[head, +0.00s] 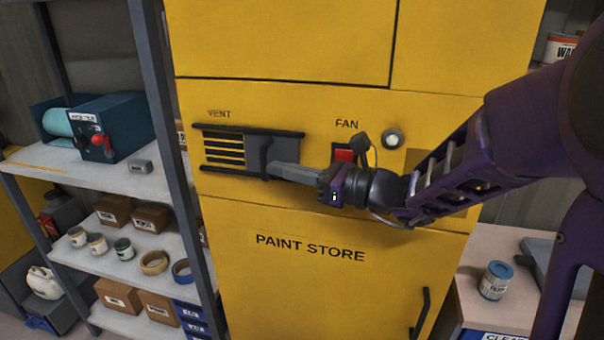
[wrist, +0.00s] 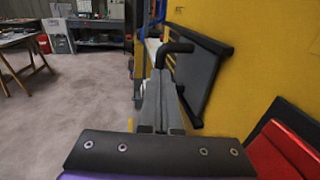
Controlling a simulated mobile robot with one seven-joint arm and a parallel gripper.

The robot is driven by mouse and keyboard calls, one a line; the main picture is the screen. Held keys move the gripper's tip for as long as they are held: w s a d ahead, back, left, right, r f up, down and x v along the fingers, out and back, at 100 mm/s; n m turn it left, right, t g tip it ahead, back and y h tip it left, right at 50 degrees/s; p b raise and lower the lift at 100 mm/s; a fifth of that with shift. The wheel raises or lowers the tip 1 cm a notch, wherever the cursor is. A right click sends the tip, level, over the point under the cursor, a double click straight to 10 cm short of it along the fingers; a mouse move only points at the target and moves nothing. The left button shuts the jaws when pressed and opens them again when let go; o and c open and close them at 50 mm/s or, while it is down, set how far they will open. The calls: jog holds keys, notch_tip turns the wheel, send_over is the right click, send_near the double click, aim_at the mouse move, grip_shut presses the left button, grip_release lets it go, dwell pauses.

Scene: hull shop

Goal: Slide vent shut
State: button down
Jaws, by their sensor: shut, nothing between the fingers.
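The vent (head: 224,150) is set in the yellow paint store cabinet between dark rails. Its slats show open at the left, and a grey sliding panel (head: 286,150) covers the right part. A dark upright handle (head: 265,156) stands on the panel's left edge; in the wrist view the handle (wrist: 178,47) sticks out just beyond my fingers. My gripper (head: 271,170) is shut and empty, its tips at the handle's lower right side. I cannot tell whether they touch it. In the wrist view my closed fingers (wrist: 163,78) point along the cabinet face, with the panel (wrist: 198,80) to their right.
A red fan switch (head: 344,153) with a raised dark cover and a round knob (head: 393,139) sit right of the vent, close to my wrist. A shelf rack (head: 140,182) stands left of the cabinet. A bench with a can (head: 496,281) is at the right.

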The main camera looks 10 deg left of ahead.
jog(key=shift+a, duration=0.2)
jog(key=x, duration=0.3)
jog(key=s+b+x, duration=0.1)
jog(key=x, duration=0.3)
jog(key=s+x, duration=0.1)
jog(key=x, duration=0.2)
jog(key=shift+a+r+b, duration=0.1)
jog(key=shift+a+b, duration=0.2)
jog(key=shift+a, duration=0.35)
jog(key=shift+d, duration=0.15)
